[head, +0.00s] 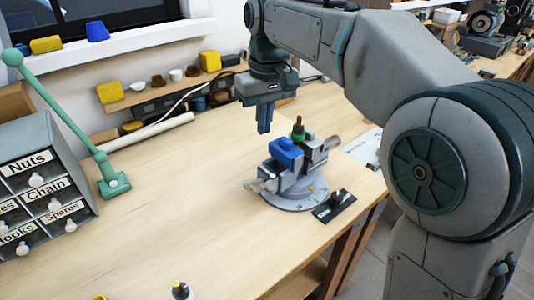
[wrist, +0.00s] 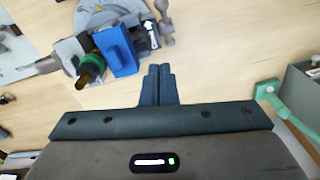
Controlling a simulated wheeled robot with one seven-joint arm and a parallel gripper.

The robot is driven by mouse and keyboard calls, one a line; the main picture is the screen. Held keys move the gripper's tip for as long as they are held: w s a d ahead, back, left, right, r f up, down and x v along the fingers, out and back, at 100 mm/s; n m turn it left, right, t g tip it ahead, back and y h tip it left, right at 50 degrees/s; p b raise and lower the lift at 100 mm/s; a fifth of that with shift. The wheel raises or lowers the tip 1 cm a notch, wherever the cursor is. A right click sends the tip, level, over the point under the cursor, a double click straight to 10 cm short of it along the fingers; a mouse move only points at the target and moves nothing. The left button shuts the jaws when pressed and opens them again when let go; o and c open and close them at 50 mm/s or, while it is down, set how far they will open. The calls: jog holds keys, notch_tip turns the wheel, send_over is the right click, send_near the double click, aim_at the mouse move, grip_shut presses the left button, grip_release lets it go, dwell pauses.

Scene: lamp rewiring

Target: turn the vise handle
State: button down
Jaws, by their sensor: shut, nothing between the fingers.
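The grey vise (head: 290,190) stands on its round base near the right edge of the wooden bench; it also shows at the top of the wrist view (wrist: 100,12). A blue block (head: 286,152) sits at its jaws, beside an upright part with a green collar (head: 298,131). The vise handle, a light grey bar with rounded ends (head: 262,186), is on the vise's left front side and shows at the upper right of the vise in the wrist view (wrist: 165,18). My gripper (head: 264,128) points down, shut and empty, above the bench behind and left of the vise, apart from the handle.
A green lamp arm (head: 80,125) and a labelled drawer cabinet (head: 45,175) stand at left. A shelf with small items (head: 160,92) is at the back. The bench's left middle is clear.

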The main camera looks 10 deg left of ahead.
send_over(264, 183)
jog(key=f, duration=1)
jog(key=shift+s, duration=0.25)
jog(key=shift+s+d+f, duration=0.15)
jog(key=shift+s+d, duration=0.15)
